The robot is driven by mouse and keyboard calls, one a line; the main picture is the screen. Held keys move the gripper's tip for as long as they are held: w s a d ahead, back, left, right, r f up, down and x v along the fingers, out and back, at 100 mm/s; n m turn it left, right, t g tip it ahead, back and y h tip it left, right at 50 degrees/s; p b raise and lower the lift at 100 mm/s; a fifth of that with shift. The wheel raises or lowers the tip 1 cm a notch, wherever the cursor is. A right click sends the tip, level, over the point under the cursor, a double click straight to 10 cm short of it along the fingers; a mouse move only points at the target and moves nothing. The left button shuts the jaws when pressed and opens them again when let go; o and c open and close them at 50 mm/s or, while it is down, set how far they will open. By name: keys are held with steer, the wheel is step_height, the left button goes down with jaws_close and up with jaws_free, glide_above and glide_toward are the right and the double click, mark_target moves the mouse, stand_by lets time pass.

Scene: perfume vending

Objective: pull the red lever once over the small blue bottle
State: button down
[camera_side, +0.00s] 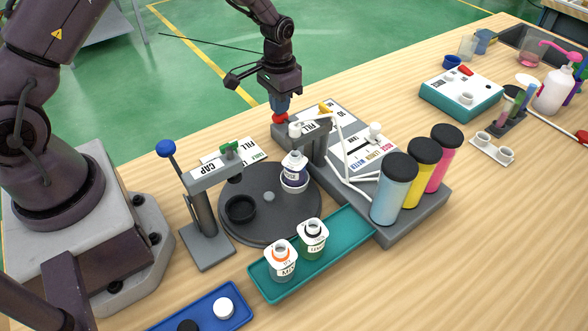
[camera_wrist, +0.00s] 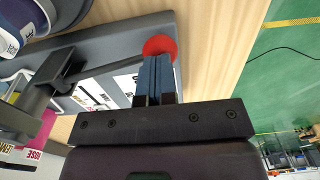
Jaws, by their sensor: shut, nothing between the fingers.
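The red lever's round knob (camera_side: 279,118) is at the back left edge of the grey filling station, just below my gripper (camera_side: 280,106). In the wrist view the red knob (camera_wrist: 160,45) shows just beyond my blue fingertips (camera_wrist: 157,60). The fingers are closed together with nothing between them; I cannot tell whether they touch the knob. The small bottle with a dark blue neck (camera_side: 294,160) stands upright in a turntable holder beside the FILL head (camera_side: 310,127). Part of a bottle (camera_wrist: 8,42) shows at the wrist view's upper left.
The dark turntable (camera_side: 240,180) also has an empty black holder (camera_side: 240,209). A CAP press (camera_side: 205,190) stands left. A teal tray (camera_side: 340,236) holds two bottles. Blue, yellow and pink cylinders (camera_side: 394,190) stand on the station's right. The table behind the knob is clear.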

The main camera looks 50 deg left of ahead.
step_height(320, 180, up, 10)
stand_by(1.1)
steer(key=shift+f, duration=0.1)
stand_by(0.8)
steer(key=s+d+r+t, duration=0.2)
steer(key=s+d+r, duration=0.1)
steer(key=s+r, duration=0.5)
steer(key=s+d+r+t, duration=0.3)
steer(key=s+r, duration=0.6)
steer(key=s, duration=0.6)
steer(key=shift+s+d+r+t, duration=0.2)
steer(key=shift+d+t, duration=0.1)
steer(key=shift+d, duration=0.35)
